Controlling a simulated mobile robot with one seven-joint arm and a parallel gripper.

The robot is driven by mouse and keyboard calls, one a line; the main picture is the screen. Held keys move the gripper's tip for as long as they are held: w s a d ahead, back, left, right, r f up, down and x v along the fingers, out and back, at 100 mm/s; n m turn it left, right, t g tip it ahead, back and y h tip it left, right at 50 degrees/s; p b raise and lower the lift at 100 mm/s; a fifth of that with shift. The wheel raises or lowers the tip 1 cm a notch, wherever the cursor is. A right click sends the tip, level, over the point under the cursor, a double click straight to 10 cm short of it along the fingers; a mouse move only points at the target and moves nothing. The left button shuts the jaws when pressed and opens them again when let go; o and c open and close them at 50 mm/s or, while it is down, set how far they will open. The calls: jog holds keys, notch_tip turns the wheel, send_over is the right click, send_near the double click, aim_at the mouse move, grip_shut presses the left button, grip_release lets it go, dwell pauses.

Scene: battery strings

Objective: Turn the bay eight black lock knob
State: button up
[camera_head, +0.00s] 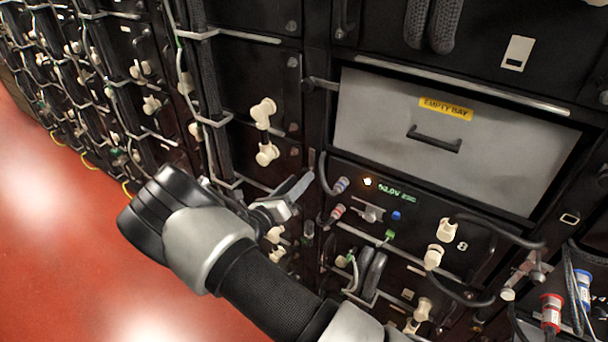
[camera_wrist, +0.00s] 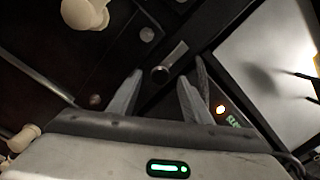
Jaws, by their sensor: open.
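Bay eight (camera_head: 462,246) is the black unit marked "8" under the empty bay, with a lit orange lamp and a green readout. My gripper (camera_head: 300,188) is open beside its upper left edge. In the wrist view my gripper (camera_wrist: 164,76) has its fingers apart, with nothing held. A grey lever with a dark round end (camera_wrist: 170,62) shows beyond the fingertips; I cannot tell which bay it belongs to. A small dark knob (camera_head: 308,230) sits at bay eight's left edge, below the fingers. I cannot tell for sure that it is the lock knob.
The grey empty bay panel (camera_head: 455,140) has a protruding handle. A dark knob with a bar (camera_head: 318,84) is at its left. Cream connectors (camera_head: 264,112) and cable bundles stand out on the left racks. Red floor (camera_head: 60,230) is open at lower left.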

jog(key=v, duration=1.3)
jog(key=shift+a, duration=0.1)
jog(key=s+d+r+m+g+p, duration=0.35)
jog(key=d+r+m+g, duration=0.25)
jog(key=d+r+m, duration=0.3)
jog(key=s+d+r+m+g+p, duration=0.2)
jog(key=s+d+r+m+g, duration=0.3)
jog(key=d+r+m, duration=0.45)
jog(key=s+d+r+m+y+p, duration=0.2)
jog(key=s+r+m+y+p, duration=0.1)
jog(key=s+r+m+y, duration=0.2)
jog(key=s+d+r+m+t+y+p, duration=0.1)
jog(key=s+r+m+y+p, duration=0.2)
jog(key=s+r+m, duration=0.6)
notch_tip(320, 180, up, 5)
jog(key=m+y, duration=0.1)
jog(key=m, duration=0.2)
jog(key=shift+s+d+r+m+t+y+p, duration=0.15)
jog(key=shift+d+m+t+y+p, duration=0.15)
jog(key=shift+d+m+y, duration=0.1)
